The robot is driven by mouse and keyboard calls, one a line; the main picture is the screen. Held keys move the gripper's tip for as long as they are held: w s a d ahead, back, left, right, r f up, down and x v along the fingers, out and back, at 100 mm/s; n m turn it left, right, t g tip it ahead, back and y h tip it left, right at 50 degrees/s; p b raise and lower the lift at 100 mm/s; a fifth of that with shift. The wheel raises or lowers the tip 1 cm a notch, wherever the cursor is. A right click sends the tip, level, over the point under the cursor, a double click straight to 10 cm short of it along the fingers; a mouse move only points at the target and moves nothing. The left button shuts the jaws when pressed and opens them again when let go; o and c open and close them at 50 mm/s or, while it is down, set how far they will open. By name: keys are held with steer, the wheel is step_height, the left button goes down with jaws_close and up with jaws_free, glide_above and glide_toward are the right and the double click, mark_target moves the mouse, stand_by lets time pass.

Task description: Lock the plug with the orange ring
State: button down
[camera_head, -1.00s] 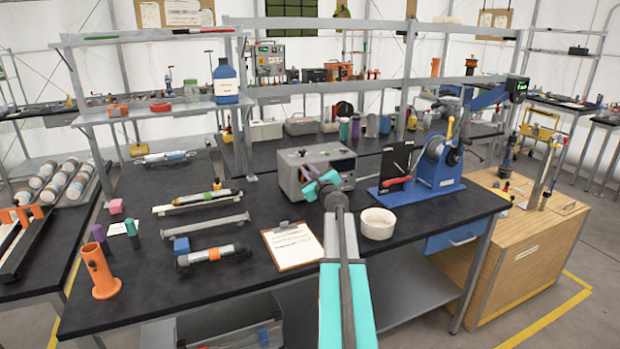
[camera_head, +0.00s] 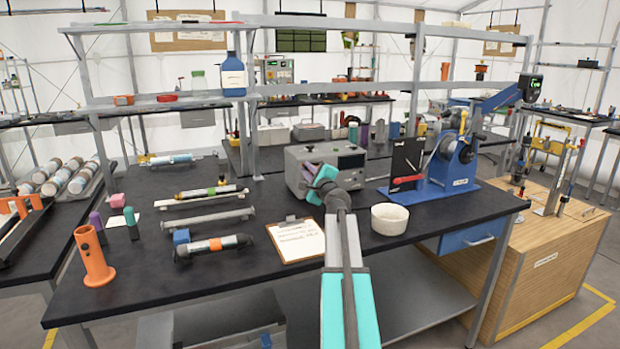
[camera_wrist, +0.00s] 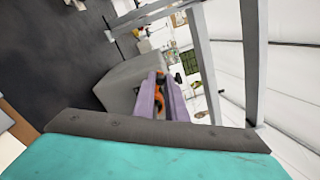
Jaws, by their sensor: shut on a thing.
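My gripper (camera_wrist: 162,98) shows in the wrist view as two purple jaws. They are shut on a small orange piece (camera_wrist: 159,82), which looks like the orange ring; the jaws hide most of it. In the head view the gripper end is in front of the grey instrument box (camera_head: 330,158), above the bench, and partly hidden by my arm. I cannot pick out the plug for certain.
A blue stand (camera_head: 452,160) is to the right. An orange cup (camera_head: 94,258) stands at the bench's left end. Grey shelf posts rise behind the box.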

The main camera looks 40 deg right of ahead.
steer(key=f+n+b, duration=0.1)
steer(key=n+b, duration=0.1)
steer(key=b, duration=0.2)
steer(key=f+n+b, duration=0.1)
steer(key=n+b, duration=0.2)
steer(key=b, duration=0.1)
steer(key=a+f+n+b, duration=0.1)
steer(key=f+n+b, duration=0.1)
steer(key=b, duration=0.2)
steer(key=shift+w+a+y, duration=0.1)
steer(key=shift+w+y, duration=0.15)
steer(key=shift+y, duration=0.05)
steer(key=shift+n, duration=0.5)
steer(key=c, duration=1.8)
jaws_free()
steer(key=shift+s, duration=0.15)
steer(key=v, duration=1.3)
steer(key=shift+s+f+p, duration=0.2)
steer(key=shift+s+p, duration=0.1)
steer(key=shift+p, duration=0.1)
steer(key=shift+a, duration=0.1)
